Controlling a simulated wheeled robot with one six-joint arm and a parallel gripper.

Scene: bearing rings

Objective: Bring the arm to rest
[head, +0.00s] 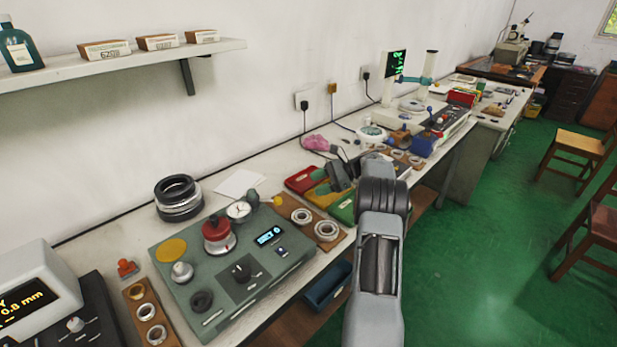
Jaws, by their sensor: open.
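My arm (376,265) rises from the bottom of the head view and bends at a dark ribbed joint. My gripper (336,180) is small and dark at the arm's far end, over the coloured trays on the bench. Its jaws are open, and I see nothing held in them. The forearm hides part of the bench edge and the trays behind it. I cannot tell the exact height of the gripper above the trays.
A green-grey test device (235,262) with a dial gauge stands on the bench. Bearing rings sit on wooden boards (312,222) beside it. Red (302,181) and green (343,209) trays lie near the gripper. A wall shelf (120,62) holds boxes. Green floor (480,250) is clear at right, before chairs (580,146).

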